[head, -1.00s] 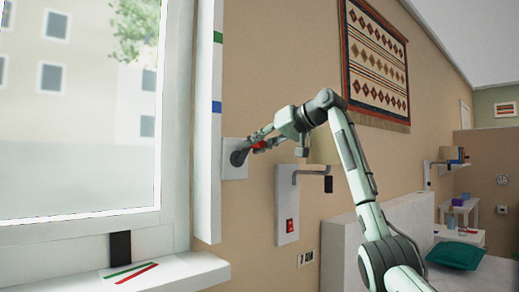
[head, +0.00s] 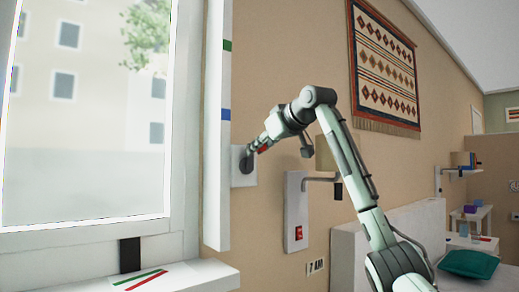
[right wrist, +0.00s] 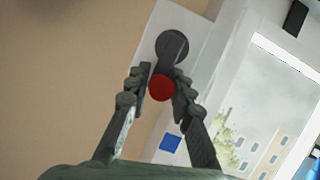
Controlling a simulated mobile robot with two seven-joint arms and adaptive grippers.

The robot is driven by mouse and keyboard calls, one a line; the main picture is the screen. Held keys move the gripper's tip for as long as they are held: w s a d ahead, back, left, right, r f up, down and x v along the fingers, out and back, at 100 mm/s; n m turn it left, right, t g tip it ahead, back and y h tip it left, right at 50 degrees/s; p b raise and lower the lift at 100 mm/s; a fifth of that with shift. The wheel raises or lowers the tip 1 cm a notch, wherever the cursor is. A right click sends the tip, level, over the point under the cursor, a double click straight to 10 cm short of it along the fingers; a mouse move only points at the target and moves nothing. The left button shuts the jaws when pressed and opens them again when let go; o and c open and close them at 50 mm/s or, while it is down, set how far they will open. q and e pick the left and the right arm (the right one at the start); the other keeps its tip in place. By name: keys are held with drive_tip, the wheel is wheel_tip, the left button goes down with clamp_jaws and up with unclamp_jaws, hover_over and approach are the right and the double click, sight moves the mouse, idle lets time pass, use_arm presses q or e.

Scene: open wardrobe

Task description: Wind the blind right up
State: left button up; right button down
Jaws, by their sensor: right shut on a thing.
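The winder is a dark round hub (head: 246,164) on a white wall plate (head: 237,180), right of the window. Its red knob (head: 264,149) is partly hidden by my right gripper (head: 257,147) in the head view. In the right wrist view the red knob (right wrist: 161,88) sits between the fingers of my right gripper (right wrist: 160,82), which is shut on it, below the dark hub (right wrist: 172,46). No blind shows over the visible glass of the window (head: 85,150). The window's top is out of frame. My left gripper is not in view.
The white window post (head: 216,190) carries a green mark (head: 227,45) and a blue mark (head: 226,114). A white wall box with a red switch (head: 298,232) and a lamp arm stand right of the winder. The sill (head: 190,275) juts out below.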

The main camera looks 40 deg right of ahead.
drive_tip(key=shift+a+f, duration=0.15)
drive_tip(key=shift+a, duration=0.05)
drive_tip(key=c, duration=1.3)
unclamp_jaws()
drive_tip(key=shift+s+d+r, duration=0.1)
drive_tip(key=shift+s+r, duration=0.05)
drive_tip(key=shift+r, duration=0.05)
drive_tip(key=shift+s+r, duration=0.15)
drive_tip(key=shift+s, duration=0.2)
drive_tip(key=v, duration=1.1)
